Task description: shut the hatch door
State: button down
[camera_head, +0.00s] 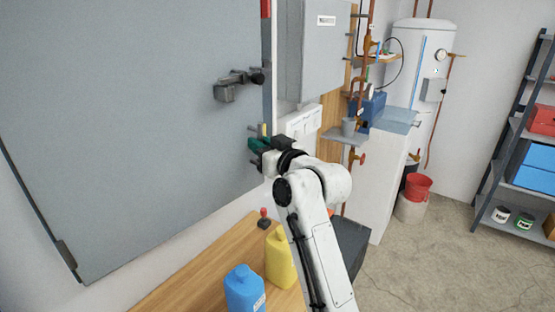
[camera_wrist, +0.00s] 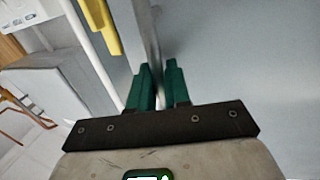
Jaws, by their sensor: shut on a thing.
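The hatch door (camera_head: 130,120) is a large flat grey panel filling the left of the head view. A dark hinge shows at its lower left, and a dark latch handle (camera_head: 238,86) sits near its right edge. My gripper (camera_head: 257,147) is at the door's right edge, below the handle. In the wrist view, the green fingers of my gripper (camera_wrist: 158,75) are on either side of the door's thin edge, shut on it. The door's face (camera_wrist: 240,60) fills the right of that view. I cannot tell how far the door stands open.
A wooden bench (camera_head: 205,270) below the door holds a blue jug (camera_head: 244,290), a yellow jug (camera_head: 280,258) and a red-topped item (camera_head: 264,218). A grey wall box (camera_head: 318,50), copper pipes and a white tank (camera_head: 412,70) are right. A shelf rack (camera_head: 510,150) stands far right; floor before it is clear.

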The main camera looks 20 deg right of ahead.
aim_at(246, 139)
jog(key=w+a, duration=0.1)
jog(key=w+n+y+b, duration=0.1)
jog(key=w, duration=0.1)
jog(key=w+a+g+y+b, duration=0.1)
jog(key=shift+w+a+n, duration=0.25)
jog(key=shift+a+n, duration=0.05)
jog(key=shift+r, duration=0.1)
jog(key=c, duration=1.3)
grip_release()
jog(key=shift+w, duration=0.1)
jog(key=shift+c, duration=0.2)
